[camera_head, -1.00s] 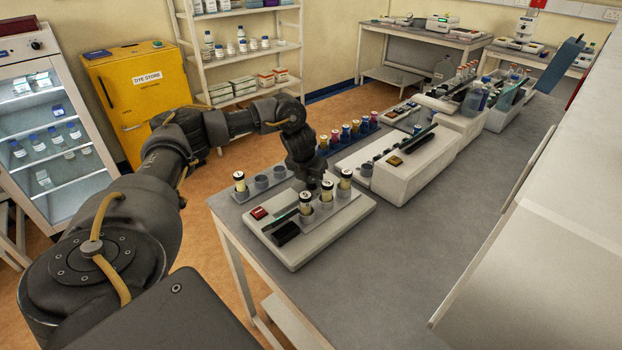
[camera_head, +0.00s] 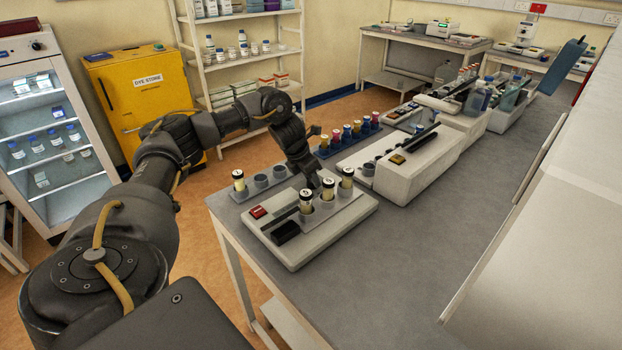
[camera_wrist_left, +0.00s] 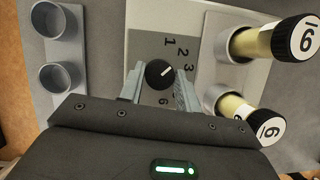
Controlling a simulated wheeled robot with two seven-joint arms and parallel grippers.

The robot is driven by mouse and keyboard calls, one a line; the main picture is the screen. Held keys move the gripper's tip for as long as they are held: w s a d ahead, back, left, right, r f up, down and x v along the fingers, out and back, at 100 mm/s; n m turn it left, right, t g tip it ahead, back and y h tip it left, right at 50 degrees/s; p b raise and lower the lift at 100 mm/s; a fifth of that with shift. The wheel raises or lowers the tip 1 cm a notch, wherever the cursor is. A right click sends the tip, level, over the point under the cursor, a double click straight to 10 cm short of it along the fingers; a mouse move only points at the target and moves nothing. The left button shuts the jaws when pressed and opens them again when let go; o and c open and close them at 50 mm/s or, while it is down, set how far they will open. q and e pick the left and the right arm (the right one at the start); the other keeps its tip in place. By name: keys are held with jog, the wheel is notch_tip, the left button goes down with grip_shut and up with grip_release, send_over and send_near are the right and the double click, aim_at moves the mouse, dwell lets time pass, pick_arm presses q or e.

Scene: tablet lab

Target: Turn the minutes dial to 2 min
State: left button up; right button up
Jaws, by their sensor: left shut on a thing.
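The minutes dial (camera_wrist_left: 159,74) is a round black knob on a grey numbered plate (camera_wrist_left: 150,50) in the left wrist view. Its white pointer mark slants up and right, towards the side with 2 and 3; I cannot tell exactly which number it meets. My left gripper (camera_wrist_left: 159,85) is shut on the dial, one finger on either side. In the head view my left gripper (camera_head: 314,184) reaches down to the white device (camera_head: 335,226) on the bench; the dial is hidden there. My right gripper is not in view.
Empty grey cups (camera_wrist_left: 55,75) are at the left. A red button (camera_head: 258,212) is on the device. More equipment (camera_head: 430,160) stands behind; the grey bench (camera_head: 440,230) is clear at right.

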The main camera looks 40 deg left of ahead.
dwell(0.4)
pick_arm(q)
jog(key=o, duration=1)
jog(key=b+v, duration=0.1)
jog(key=v, duration=0.3)
jog(key=shift+a+r, duration=0.1)
jog(key=shift+r, duration=0.25)
jog(key=shift+p+v, duration=1.15)
jog(key=shift+v, duration=1.9)
jog(key=shift+s, duration=0.1)
